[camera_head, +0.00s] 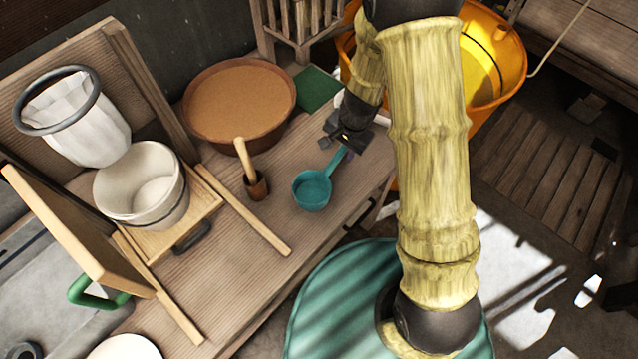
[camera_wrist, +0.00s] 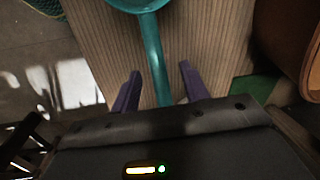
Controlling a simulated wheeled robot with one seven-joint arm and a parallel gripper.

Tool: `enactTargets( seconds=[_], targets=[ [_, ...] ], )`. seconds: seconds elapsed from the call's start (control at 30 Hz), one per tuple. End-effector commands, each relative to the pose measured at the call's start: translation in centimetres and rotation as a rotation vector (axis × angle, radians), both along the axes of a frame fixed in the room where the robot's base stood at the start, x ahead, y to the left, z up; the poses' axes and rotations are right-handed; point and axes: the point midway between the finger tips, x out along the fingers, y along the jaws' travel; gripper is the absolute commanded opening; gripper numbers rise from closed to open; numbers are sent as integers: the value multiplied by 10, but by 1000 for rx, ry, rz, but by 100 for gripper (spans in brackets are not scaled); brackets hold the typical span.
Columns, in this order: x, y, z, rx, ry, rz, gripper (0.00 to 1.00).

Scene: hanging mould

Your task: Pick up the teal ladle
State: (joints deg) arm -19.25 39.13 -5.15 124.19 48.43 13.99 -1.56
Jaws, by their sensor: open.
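The teal ladle (camera_head: 312,189) lies on the wooden table, its bowl toward the front and its handle pointing up and right toward my gripper (camera_head: 344,142). In the wrist view the ladle's handle (camera_wrist: 154,55) runs down from the bowl at the top edge and passes between the two purple fingers of my gripper (camera_wrist: 158,85). The fingers are open, with a gap on each side of the handle. The far end of the handle is hidden behind the gripper body. I cannot tell how high the fingers are above the table.
A small brown cup with a wooden pestle (camera_head: 256,187) stands left of the ladle. A wide brown bowl (camera_head: 240,100) is behind it, with a green mat (camera_head: 317,90) beside it. A white bucket (camera_head: 143,185) stands left. An orange tub (camera_head: 495,60) is at the right back.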

Motion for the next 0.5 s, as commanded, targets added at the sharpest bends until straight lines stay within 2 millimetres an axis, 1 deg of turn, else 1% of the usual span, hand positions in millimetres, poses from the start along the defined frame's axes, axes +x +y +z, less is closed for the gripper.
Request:
enactTargets(
  seconds=[0.07,0.17,0.4,0.5],
  targets=[
    [0,0,-1,0,0,-1,45],
    [0,0,-7,1,3,0,45],
    [4,3,-41,1,4,0,45],
    [5,5,-50,1,2,0,45]
  ],
)
